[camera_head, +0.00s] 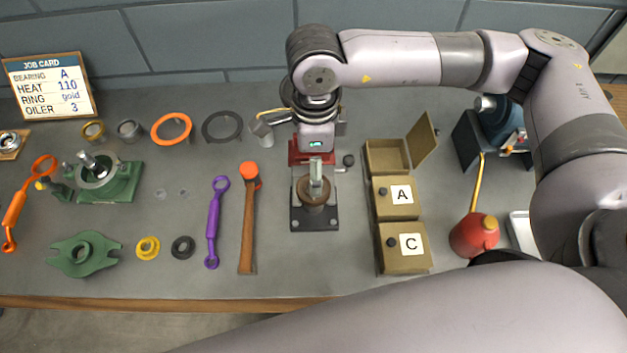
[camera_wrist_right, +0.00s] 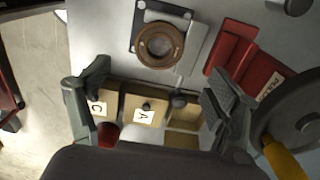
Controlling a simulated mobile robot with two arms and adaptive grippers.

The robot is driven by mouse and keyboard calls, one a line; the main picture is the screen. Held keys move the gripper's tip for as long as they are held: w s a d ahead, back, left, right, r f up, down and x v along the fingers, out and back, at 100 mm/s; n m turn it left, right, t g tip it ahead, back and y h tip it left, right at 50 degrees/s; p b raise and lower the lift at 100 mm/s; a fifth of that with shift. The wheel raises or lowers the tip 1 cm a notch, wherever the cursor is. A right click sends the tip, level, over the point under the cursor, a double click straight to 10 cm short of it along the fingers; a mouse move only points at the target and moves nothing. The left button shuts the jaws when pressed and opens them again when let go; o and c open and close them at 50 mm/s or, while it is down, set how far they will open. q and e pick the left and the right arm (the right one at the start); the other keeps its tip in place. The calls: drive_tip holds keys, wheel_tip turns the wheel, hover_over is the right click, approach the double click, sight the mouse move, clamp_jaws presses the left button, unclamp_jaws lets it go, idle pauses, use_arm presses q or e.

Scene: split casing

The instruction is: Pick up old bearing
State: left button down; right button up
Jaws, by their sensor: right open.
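In the right wrist view the bearing (camera_wrist_right: 160,45) shows from above, near the top middle. My left gripper is not in view.
Tan boxes stand right of the bearing: an open one (camera_head: 386,156), box A (camera_head: 389,209) and box C (camera_head: 391,261). A hammer (camera_head: 248,220) lies left. A red oiler (camera_head: 474,236) stands right.

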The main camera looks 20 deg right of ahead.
wheel_tip(320, 180, down, 2)
drive_tip(key=shift+w+f, duration=0.1)
drive_tip(key=shift+f+p, duration=0.4)
drive_tip(key=shift+p, duration=0.25)
wheel_tip(320, 180, down, 4)
drive_tip(key=shift+r+p, duration=0.15)
drive_tip(key=shift+p, duration=0.9)
drive_tip(key=shift+f, duration=0.5)
drive_tip(key=c, duration=1.5)
